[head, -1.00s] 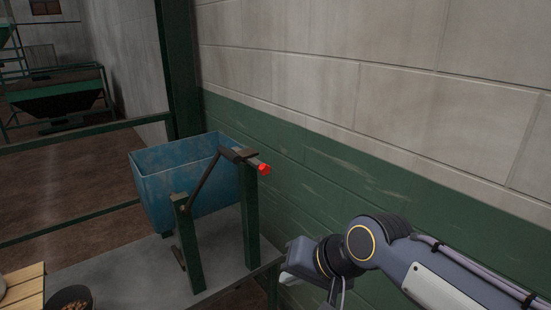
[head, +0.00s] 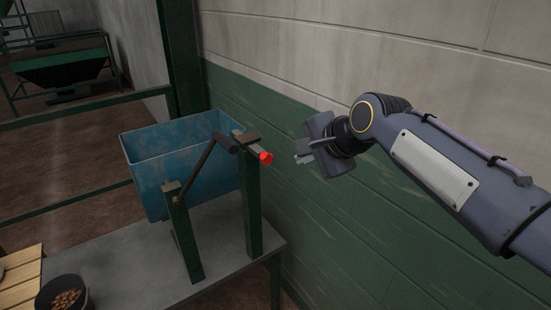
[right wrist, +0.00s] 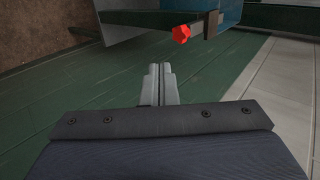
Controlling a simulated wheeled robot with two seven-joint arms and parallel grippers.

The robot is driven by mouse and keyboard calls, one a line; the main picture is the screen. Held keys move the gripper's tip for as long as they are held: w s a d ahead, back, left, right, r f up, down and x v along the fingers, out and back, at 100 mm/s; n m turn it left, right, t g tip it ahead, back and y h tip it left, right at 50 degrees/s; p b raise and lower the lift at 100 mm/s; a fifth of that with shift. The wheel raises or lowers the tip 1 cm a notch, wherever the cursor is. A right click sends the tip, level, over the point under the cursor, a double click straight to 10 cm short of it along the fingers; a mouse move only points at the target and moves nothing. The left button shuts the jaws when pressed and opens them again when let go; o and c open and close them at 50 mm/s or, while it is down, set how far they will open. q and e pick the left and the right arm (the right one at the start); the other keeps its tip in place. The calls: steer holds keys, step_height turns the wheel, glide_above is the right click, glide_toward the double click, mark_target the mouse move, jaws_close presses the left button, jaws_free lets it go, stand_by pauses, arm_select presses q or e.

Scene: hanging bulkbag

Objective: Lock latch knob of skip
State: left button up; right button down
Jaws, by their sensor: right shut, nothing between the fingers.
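The blue skip (head: 165,165) sits between green posts above a grey platform. The latch knob (head: 266,158) is red and sits at the end of a dark latch bar (head: 245,142) on top of the right green post. In the right wrist view the red knob (right wrist: 181,34) is ahead of the fingers, near the top and right of centre. My right gripper (head: 300,157) is shut and empty, to the right of the knob and apart from it. Its closed fingers (right wrist: 159,82) also show in the right wrist view. My left gripper is not in view.
A block wall, green below and grey above, runs close behind my right arm. A dark bowl of brown pieces (head: 66,293) and a wooden slatted board (head: 20,275) are at the lower left. Green rails cross the left side.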

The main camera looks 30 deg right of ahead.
mark_target(262, 152)
steer(key=shift+w+r+p+x, duration=0.25)
steer(key=shift+w+r+x, duration=0.1)
steer(key=shift+x, duration=1.7)
steer(key=shift+w+r+p+x, duration=0.25)
steer(key=shift+r+p+x, duration=0.05)
steer(key=shift+x, duration=1.7)
steer(key=shift+w+r+p+x, duration=0.25)
steer(key=shift+w+r+x, duration=0.1)
steer(key=shift+x, duration=1.7)
steer(key=shift+a, duration=0.15)
steer(key=shift+w+r, duration=0.1)
steer(key=shift+w, duration=0.2)
steer(key=w, duration=0.1)
steer(key=w+p, duration=0.1)
steer(key=w, duration=0.2)
steer(key=shift+w+a+p, duration=0.1)
steer(key=shift+a+p, duration=0.15)
steer(key=shift+p, duration=0.1)
steer(key=shift+d, duration=0.1)
